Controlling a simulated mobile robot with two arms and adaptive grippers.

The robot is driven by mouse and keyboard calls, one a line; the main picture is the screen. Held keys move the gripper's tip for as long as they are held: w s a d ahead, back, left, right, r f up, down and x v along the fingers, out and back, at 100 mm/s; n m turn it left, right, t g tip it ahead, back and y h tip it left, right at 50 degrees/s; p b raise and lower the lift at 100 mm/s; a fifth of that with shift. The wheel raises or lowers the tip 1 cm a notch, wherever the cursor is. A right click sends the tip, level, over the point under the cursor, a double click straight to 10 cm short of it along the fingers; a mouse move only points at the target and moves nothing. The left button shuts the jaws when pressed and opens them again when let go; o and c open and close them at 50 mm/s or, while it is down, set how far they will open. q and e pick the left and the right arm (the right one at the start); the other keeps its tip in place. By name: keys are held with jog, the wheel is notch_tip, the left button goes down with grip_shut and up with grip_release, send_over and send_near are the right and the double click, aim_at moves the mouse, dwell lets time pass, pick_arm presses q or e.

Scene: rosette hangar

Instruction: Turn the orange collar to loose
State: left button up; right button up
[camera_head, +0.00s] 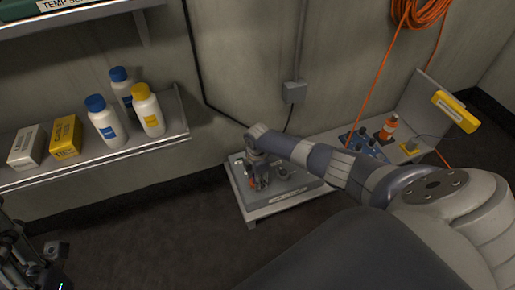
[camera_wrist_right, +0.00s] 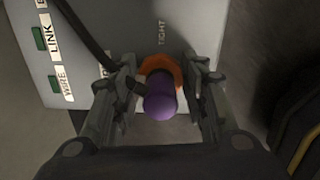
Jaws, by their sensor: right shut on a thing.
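The orange collar (camera_wrist_right: 160,70) is a faceted ring around the base of a purple cylinder (camera_wrist_right: 160,100) on a light panel (camera_wrist_right: 125,25). The word TIGHT is printed on the panel above it. My right gripper (camera_wrist_right: 164,85) has its fingers on either side of the collar and is shut on it.
A dark cable (camera_wrist_right: 85,35) crosses the panel beside my right gripper, near green-marked LINK and WIRE labels. A shelf (camera_head: 185,137) with bottles and boxes is at the left. A bench (camera_head: 340,134) with an orange bottle (camera_head: 389,128) stands to the right. Dark floor lies in front.

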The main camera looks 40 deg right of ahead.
jog(key=shift+n, duration=0.7)
jog(key=o, duration=1.1)
jog(key=shift+c, duration=0.2)
notch_tip(320, 180, up, 12)
